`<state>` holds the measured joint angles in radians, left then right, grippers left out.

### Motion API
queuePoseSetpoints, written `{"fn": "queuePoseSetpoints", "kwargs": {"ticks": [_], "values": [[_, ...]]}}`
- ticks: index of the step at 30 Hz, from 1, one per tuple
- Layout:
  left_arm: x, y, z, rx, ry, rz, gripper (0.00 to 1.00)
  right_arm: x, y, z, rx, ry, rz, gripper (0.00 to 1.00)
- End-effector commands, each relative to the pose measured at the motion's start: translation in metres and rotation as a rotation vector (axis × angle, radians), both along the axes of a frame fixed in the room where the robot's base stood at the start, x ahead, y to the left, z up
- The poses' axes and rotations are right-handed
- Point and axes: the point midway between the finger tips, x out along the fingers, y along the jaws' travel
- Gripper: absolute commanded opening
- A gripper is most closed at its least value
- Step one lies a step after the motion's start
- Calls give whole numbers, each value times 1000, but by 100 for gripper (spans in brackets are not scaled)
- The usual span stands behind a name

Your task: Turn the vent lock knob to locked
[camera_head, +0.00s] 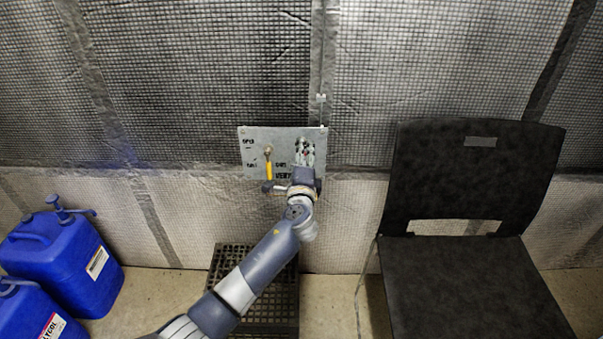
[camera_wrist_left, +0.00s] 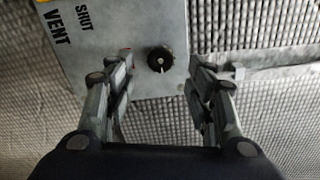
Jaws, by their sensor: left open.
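The vent lock knob (camera_wrist_left: 160,59) is a small round black knob with a pale pointer mark, on a grey metal panel (camera_wrist_left: 125,25). In the left wrist view it sits between and just beyond the fingertips of my open left gripper (camera_wrist_left: 164,76), with a gap on each side. The mark points toward the bottom of that view. In the head view my left gripper (camera_head: 306,153) is in front of the right part of the panel (camera_head: 285,134), and the knob cannot be made out there. My right gripper is not in view.
A yellow-handled valve lever (camera_head: 269,168) hangs down on the panel's left half, close to my gripper. Blue jugs (camera_head: 72,262) stand at the left, a black chair (camera_head: 470,200) at the right. A dark grated crate (camera_head: 285,275) stands under the panel.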

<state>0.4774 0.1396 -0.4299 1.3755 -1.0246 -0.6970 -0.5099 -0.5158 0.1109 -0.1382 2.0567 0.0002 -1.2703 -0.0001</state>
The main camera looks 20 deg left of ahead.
Motion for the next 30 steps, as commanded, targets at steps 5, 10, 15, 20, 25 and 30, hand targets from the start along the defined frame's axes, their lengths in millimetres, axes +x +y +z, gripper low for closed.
{"fn": "queuePoseSetpoints", "kwargs": {"ticks": [5,10,15,20,25,30], "values": [[-33,-10,-2,-3,2,-3,50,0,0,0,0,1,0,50],[-59,-17,-1,-1,1,-2,50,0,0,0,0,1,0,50],[-75,-22,-1,1,1,-1,50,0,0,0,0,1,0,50],[-79,-23,0,1,0,-1,50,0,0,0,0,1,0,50],[-79,-23,0,1,0,-1,50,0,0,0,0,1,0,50],[-79,-23,-1,1,1,-1,50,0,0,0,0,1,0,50]]}}
